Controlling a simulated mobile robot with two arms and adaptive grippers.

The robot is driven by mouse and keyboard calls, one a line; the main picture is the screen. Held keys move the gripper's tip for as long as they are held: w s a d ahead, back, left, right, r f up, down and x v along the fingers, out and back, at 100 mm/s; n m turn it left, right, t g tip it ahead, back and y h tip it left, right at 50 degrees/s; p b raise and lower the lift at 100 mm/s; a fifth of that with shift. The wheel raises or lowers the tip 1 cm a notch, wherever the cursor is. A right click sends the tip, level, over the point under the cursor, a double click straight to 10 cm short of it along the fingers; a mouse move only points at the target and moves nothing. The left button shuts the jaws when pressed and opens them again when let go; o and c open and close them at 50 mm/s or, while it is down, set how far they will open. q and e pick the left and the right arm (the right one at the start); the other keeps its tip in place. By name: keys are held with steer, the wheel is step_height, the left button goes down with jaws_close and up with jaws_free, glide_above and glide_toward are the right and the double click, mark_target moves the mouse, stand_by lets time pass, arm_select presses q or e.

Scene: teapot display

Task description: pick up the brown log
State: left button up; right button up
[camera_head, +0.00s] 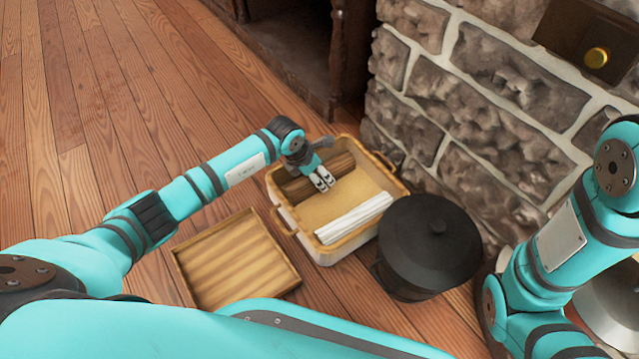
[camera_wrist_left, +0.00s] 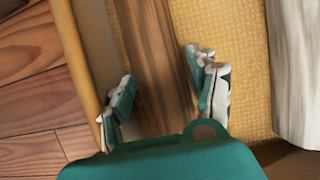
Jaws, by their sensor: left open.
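The brown log (camera_head: 296,188) lies along the far left side inside a cream basket (camera_head: 309,238) with a tan rim. In the left wrist view the brown log (camera_wrist_left: 160,60) runs between the two fingers. My left gripper (camera_head: 322,182) is open over the log's middle and hides part of it in the head view. In the left wrist view my left gripper (camera_wrist_left: 163,88) has one finger on each side of the log. I cannot tell whether the fingers touch it. My right gripper is out of view.
White logs (camera_head: 353,217) lie at the basket's near side. A black lidded pot (camera_head: 428,243) stands close to the basket's right. A shallow wooden tray (camera_head: 236,262) lies to its left. A stone wall (camera_head: 480,110) rises behind on the right. Wooden floor (camera_head: 130,120) is free at the left.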

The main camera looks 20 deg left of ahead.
arm_select(q)
steer(key=shift+w+f, duration=0.1)
steer(key=shift+f, duration=0.4)
steer(key=shift+r, duration=0.1)
steer(key=shift+d+r, duration=0.1)
steer(key=c, duration=1.1)
